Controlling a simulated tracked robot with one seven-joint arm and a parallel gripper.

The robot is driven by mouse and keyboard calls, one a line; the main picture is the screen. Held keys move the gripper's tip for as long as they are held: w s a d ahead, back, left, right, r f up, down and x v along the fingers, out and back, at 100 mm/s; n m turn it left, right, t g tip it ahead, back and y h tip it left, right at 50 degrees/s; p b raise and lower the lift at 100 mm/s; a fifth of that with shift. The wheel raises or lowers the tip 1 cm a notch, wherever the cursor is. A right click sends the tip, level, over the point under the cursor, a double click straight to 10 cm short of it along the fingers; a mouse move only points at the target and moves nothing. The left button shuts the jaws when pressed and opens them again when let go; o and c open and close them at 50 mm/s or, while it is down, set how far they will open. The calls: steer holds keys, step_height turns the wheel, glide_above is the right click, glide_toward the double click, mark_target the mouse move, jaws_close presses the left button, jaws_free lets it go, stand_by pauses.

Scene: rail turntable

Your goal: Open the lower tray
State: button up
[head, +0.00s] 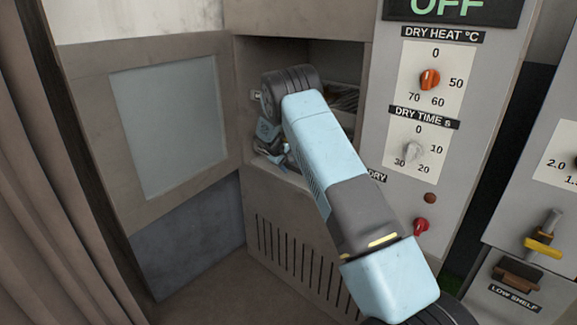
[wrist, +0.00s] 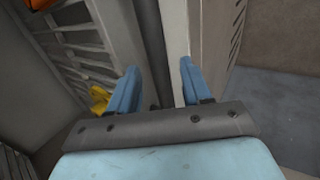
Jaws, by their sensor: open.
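A cabinet stands with its windowed door (head: 170,125) swung open to the left. My arm reaches into its opening, and my gripper (head: 283,158) is low inside, by the bottom edge of the opening. In the wrist view my gripper (wrist: 158,78) is open, with two blue fingers apart. Between them lie a dark gap and a pale edge strip (wrist: 174,35). A slatted tray or rack (wrist: 88,42) is left of the fingers; part of a rack (head: 346,97) also shows behind my arm in the head view. I cannot tell whether either finger touches anything, or which tray is lower.
The vented lower panel (head: 298,255) is below. A yellow item (wrist: 100,98) lies left of the fingers. A curtain (head: 75,190) hangs at left.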

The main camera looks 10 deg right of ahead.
steer(key=shift+d+f, duration=0.1)
jaws_close()
stand_by(0.5)
